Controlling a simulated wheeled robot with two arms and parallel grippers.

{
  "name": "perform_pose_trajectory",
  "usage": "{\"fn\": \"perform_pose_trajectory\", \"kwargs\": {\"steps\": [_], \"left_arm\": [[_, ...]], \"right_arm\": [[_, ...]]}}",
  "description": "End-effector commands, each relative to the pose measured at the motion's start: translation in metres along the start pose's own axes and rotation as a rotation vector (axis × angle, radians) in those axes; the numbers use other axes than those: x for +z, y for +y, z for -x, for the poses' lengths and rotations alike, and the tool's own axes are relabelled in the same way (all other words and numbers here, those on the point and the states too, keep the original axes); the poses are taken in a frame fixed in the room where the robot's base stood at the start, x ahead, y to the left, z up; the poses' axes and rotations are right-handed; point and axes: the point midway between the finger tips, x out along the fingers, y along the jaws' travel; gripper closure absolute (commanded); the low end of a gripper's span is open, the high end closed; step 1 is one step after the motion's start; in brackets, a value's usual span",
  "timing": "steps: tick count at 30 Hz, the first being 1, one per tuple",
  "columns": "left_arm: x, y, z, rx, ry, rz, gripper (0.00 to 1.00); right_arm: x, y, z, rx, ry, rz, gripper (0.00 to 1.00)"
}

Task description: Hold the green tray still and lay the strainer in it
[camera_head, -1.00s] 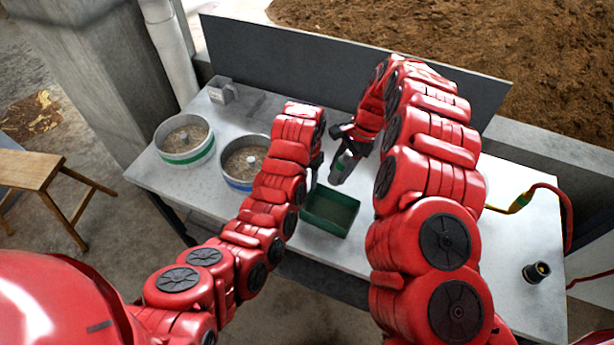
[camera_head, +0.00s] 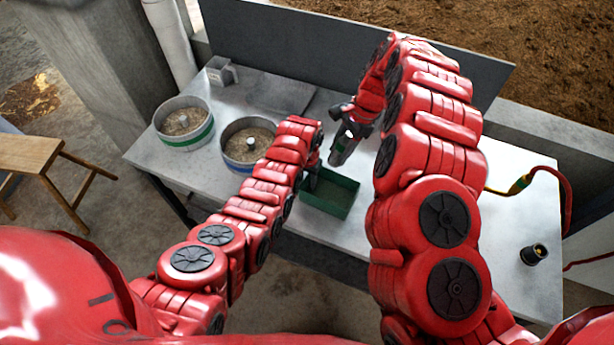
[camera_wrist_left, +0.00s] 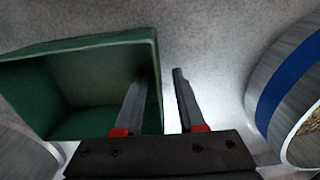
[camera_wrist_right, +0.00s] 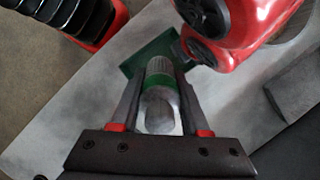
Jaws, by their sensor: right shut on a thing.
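The green tray (camera_head: 327,211) stands on the table below the grippers, and it also shows in the left wrist view (camera_wrist_left: 100,42). My left gripper (camera_head: 311,186) is at its left wall. In the left wrist view its fingers (camera_wrist_left: 157,78) are apart, one over the tray's inside and one outside the wall. My right gripper (camera_wrist_right: 160,75) is shut on the strainer (camera_wrist_right: 160,104), a grey cylinder with a green band. In the head view the strainer (camera_head: 341,150) is held tilted above the table, just behind the tray and apart from it.
A green-banded pot (camera_head: 184,143) and a blue-banded pot (camera_head: 240,185) of grain stand on the left. A small metal holder (camera_head: 221,71) is at the back left. A black cylinder (camera_head: 534,254) and a hose (camera_head: 522,182) are on the right. A panel (camera_head: 360,52) closes the back.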

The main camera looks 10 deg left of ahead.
Motion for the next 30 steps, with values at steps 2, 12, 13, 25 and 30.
{"fn": "perform_pose_trajectory", "kwargs": {"steps": [2, 12, 13, 25, 30], "left_arm": [[0.0006, 0.0, -0.0013, 0.0, -0.002, 0.0, 0.61], [0.0008, 0.0001, -0.0016, 0.0, -0.002, 0.0, 0.85], [0.0008, 0.0001, -0.0016, 0.0, -0.002, 0.0, 0.9], [0.0008, 0.0, -0.0015, 0.0, -0.002, 0.0, 1.0], [0.0009, 0.0, -0.0016, 0.0, -0.002, 0.0, 1.0]], "right_arm": [[0.0001, -0.0001, 0.0002, 0.0, 0.0, 0.0, 1.0], [0.0001, -0.0001, 0.0001, 0.0, 0.0, 0.0, 1.0], [0.0001, -0.0001, 0.0002, 0.0, 0.0, 0.0, 1.0], [0.0001, -0.0001, 0.0001, 0.0, 0.0, 0.0, 1.0], [0.0001, -0.0001, 0.0001, 0.0, 0.0, 0.0, 1.0]]}}
